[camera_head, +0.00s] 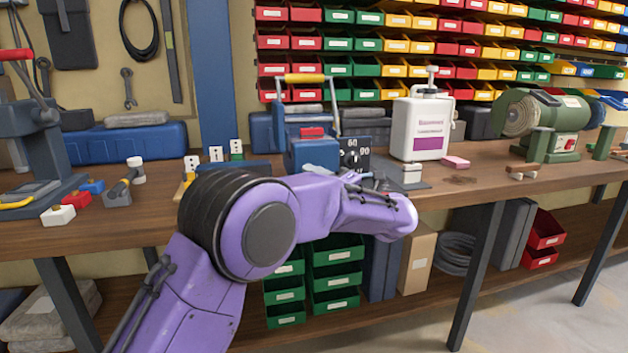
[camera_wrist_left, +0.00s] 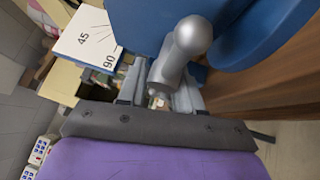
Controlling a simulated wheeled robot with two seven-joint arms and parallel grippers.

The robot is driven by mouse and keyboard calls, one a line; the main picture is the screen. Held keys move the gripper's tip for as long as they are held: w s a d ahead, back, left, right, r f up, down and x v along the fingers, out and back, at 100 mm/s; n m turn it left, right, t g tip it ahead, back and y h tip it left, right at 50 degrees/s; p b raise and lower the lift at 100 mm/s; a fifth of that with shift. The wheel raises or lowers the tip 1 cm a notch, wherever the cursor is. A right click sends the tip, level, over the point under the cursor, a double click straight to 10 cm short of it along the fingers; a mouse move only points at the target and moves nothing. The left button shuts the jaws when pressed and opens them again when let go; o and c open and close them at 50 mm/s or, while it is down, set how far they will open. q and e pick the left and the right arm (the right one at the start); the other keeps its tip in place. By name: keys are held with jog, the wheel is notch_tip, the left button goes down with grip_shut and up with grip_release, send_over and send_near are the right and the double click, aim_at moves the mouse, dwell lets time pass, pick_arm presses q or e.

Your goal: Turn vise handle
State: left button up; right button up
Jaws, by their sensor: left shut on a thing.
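The blue vise (camera_head: 312,153) stands on the workbench near its front edge, partly hidden behind my purple left arm. A dark angle plate (camera_head: 355,156) with white numbers stands at its right. In the left wrist view, the vise handle (camera_wrist_left: 168,68) is a silver bar with a round knob, lying against the blue vise body (camera_wrist_left: 150,18). My left gripper (camera_wrist_left: 160,95) is shut on this handle, with a grey finger on each side of it. My right gripper is not in view.
A white jug (camera_head: 420,128) and a pink block (camera_head: 455,162) stand right of the vise. A green bench grinder (camera_head: 558,120) is farther right. A small hammer-like tool (camera_head: 120,190) and coloured blocks lie at the left. Green drawers (camera_head: 335,275) sit under the bench.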

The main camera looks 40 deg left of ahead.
pick_arm(q)
jog(key=shift+w+r, duration=0.1)
jog(key=shift+r, duration=0.15)
jog(key=o, duration=0.9)
jog(key=shift+o, duration=0.2)
jog(key=shift+f, duration=0.25)
